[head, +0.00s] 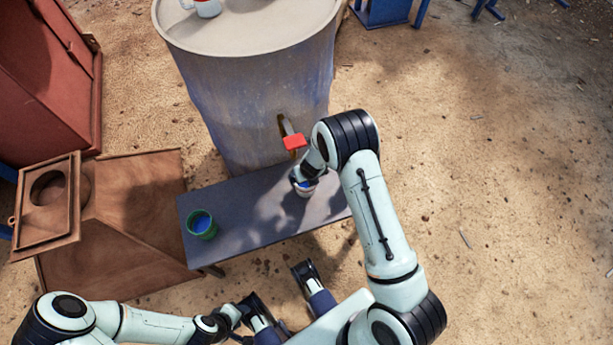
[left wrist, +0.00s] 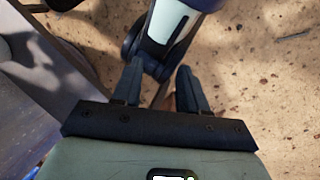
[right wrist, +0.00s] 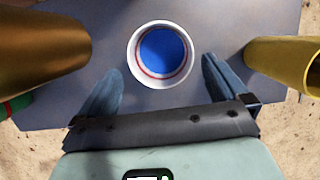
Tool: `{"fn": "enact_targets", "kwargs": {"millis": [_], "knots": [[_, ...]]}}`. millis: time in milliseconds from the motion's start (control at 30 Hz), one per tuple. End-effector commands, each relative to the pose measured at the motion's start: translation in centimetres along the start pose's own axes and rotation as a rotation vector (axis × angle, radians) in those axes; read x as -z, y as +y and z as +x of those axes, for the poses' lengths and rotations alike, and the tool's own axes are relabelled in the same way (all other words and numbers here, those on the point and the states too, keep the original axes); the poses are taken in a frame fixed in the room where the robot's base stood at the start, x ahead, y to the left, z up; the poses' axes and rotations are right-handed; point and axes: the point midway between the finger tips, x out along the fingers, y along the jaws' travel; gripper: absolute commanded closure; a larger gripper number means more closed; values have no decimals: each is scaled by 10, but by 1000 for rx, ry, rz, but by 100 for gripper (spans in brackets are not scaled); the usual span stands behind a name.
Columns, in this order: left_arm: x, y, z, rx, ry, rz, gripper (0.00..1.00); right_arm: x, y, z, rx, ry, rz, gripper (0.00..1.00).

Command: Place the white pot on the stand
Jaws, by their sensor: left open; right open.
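The white pot (right wrist: 141,72), with a blue inside and a red ring, stands upright on the grey bench-like stand (right wrist: 215,20). In the head view the pot (head: 305,191) is on the stand (head: 250,215), partly covered by my right gripper (head: 302,180). In the right wrist view the fingers of my right gripper (right wrist: 162,72) are apart, one on each side of the pot, with gaps visible. My left gripper (left wrist: 160,72) is open and empty. In the head view it (head: 250,311) is low, in front of the stand and away from the pot.
A green pot (head: 202,224) with blue inside stands on the stand's left end. A large barrel (head: 245,110) with a red-handled tap (head: 294,142) rises behind. A white and red mug (head: 208,8) is on its top. Brown wooden furniture (head: 130,230) is left; open ground lies right.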

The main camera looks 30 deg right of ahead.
Motion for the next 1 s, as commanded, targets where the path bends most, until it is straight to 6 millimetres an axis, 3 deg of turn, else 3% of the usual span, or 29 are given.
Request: {"fn": "enact_targets", "kwargs": {"millis": [33, 200, 367, 467, 567, 767, 900, 1000], "knots": [[-7, 2, -6, -1, -18, 2, 57, -1, 0, -14, 0, -2, 1, 0], [-19, 4, -13, -1, -52, 4, 57, -1, 0, -35, 0, -1, 0, 0], [-23, 5, -15, -1, -65, 4, 57, 6, -1, -40, 3, 11, -41, 0], [-23, 5, -15, -1, -66, 5, 57, 26, -1, -35, 2, 46, -187, 0], [-23, 5, -15, -1, -66, 5, 57, 64, 2, -27, -18, 107, -478, 0], [-23, 5, -15, -1, -65, 4, 57, 163, 11, -21, -180, 190, -1350, 0], [-23, 5, -15, -1, -65, 5, 57, 223, 31, -30, -366, 112, -1958, 0], [-23, 5, -15, -1, -65, 5, 57, 257, 49, -42, -488, -22, -2329, 0]]}}
